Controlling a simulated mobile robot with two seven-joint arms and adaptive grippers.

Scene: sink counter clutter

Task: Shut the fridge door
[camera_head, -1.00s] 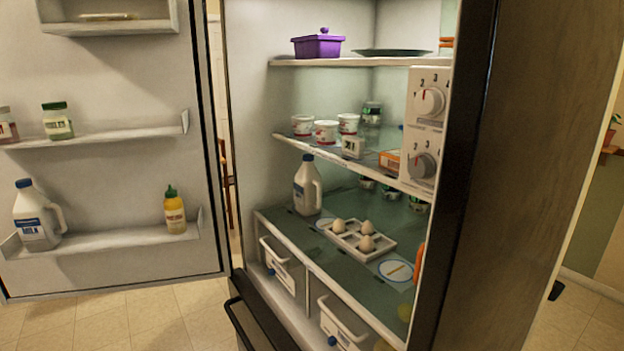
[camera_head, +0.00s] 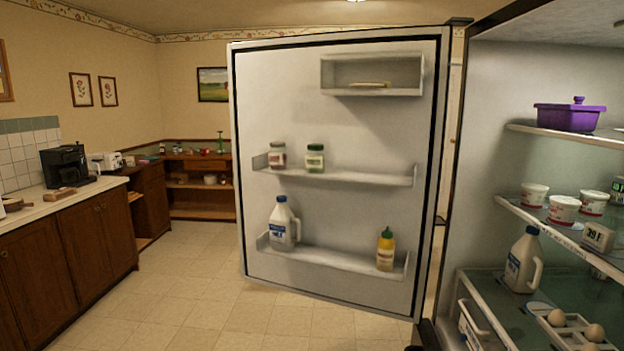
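The fridge door (camera_head: 350,222) stands wide open in the middle of the head view, its inner side facing me. Its shelves hold a milk jug (camera_head: 284,223), a yellow bottle (camera_head: 386,249) and two jars, one of them green-lidded (camera_head: 315,158). The door's hinge side is at its right edge, beside the open fridge body (camera_head: 490,180). Inside the fridge are a purple pot (camera_head: 573,114), several white cups, another milk jug (camera_head: 524,260) and eggs (camera_head: 558,318). Neither of my grippers shows in the view.
A wooden counter (camera_head: 65,245) with a coffee maker (camera_head: 65,166) runs along the left. A low wooden shelf unit (camera_head: 198,185) stands at the back. The tiled floor (camera_head: 185,290) between counter and door is clear.

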